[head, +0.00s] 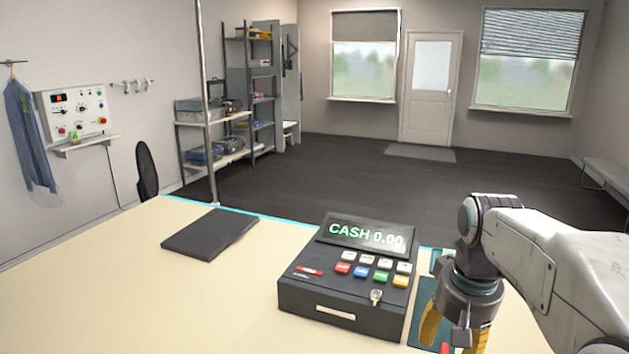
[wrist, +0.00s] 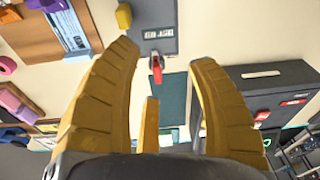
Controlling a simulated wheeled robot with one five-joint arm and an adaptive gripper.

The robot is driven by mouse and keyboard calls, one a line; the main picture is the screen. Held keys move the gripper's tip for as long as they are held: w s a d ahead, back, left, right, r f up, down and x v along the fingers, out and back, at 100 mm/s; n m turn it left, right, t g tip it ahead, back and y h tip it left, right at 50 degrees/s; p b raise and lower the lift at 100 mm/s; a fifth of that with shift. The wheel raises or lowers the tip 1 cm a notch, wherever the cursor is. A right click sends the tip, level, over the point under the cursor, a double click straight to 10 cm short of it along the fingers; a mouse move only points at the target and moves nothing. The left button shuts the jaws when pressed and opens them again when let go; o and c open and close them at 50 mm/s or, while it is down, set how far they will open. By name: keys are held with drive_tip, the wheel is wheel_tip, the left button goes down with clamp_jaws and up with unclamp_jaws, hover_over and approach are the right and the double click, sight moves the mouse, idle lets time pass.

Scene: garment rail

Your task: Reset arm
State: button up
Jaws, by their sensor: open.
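My gripper (head: 455,335) is at the lower right of the head view, pointing down beside the right side of the cash register (head: 345,290). Its yellow fingers are apart. In the wrist view my gripper (wrist: 165,60) is open, with nothing held between the fingers. A small red part (wrist: 156,68) on a grey panel (wrist: 155,35) shows between and beyond the fingertips. The lower parts of the fingers run out of the head view's bottom edge.
The register stands on a cream counter (head: 110,270) with a dark flat pad (head: 210,234) to its left. A teal mat (wrist: 172,100) lies on the counter. A brown board (wrist: 40,40) with small items is at the wrist view's upper left. Shelves (head: 210,130) stand beyond the counter.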

drive_tip(key=s+a+f+n+t, duration=0.1)
drive_tip(key=s+a+f, duration=0.1)
drive_tip(key=s, duration=0.6)
drive_tip(key=s+a+f+n+t, duration=0.1)
drive_tip(key=s+a+f, duration=0.1)
drive_tip(key=s+f, duration=0.2)
drive_tip(key=s, duration=0.3)
drive_tip(key=shift+s+a+n, duration=0.25)
drive_tip(key=shift+s+n, duration=0.1)
drive_tip(key=shift+n, duration=0.05)
